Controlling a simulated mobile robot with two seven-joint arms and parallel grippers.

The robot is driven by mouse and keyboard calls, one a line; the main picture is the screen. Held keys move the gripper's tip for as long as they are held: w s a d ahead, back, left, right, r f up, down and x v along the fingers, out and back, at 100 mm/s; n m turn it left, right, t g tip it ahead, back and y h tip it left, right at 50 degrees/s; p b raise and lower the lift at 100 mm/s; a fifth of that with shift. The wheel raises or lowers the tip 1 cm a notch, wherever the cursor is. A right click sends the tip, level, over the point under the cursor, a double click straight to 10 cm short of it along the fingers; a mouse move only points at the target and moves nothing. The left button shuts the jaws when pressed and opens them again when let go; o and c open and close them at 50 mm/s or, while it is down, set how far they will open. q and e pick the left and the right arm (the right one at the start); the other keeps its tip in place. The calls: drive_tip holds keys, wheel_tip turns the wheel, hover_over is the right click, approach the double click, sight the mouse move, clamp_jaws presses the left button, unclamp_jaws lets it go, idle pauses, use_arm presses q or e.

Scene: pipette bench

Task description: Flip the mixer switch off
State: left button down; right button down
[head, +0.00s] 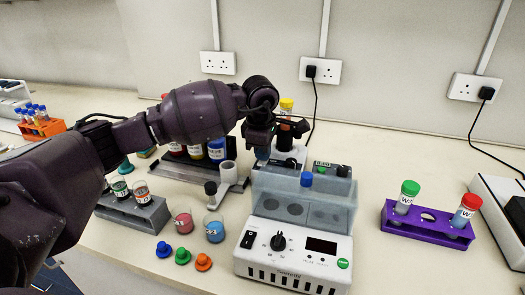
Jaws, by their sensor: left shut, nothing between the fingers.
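A white bench device (293,265) stands front centre, with a black rocker switch (249,239), a black knob, a dark display and a green button on its front panel. A clear cover (325,212) stands over its block. Behind it is a smaller white unit (289,158) with a dark top, partly hidden by my arm and the cover. I cannot tell for sure which is the mixer, or which way a switch is set. My left gripper (264,152) is shut and empty, pointing down beside the rear unit. Its fingertips are hard to make out. My right gripper is out of view.
A yellow-capped tube (286,107) stands upright near my left gripper. A purple rack (428,225) with capped tubes is at right. Beakers (215,230) and loose coloured caps (183,256) lie left of the front device. Bench between the device and purple rack is clear.

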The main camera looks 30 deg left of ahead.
sight(260, 162)
use_arm(q)
drive_tip(key=shift+s+d+f+p, duration=0.1)
drive_tip(key=shift+s+p, duration=0.05)
drive_tip(key=shift+s, duration=0.25)
drive_tip(key=shift+s+d+f+p, duration=0.1)
drive_tip(key=shift+s+p, duration=0.05)
drive_tip(key=shift+s, duration=0.2)
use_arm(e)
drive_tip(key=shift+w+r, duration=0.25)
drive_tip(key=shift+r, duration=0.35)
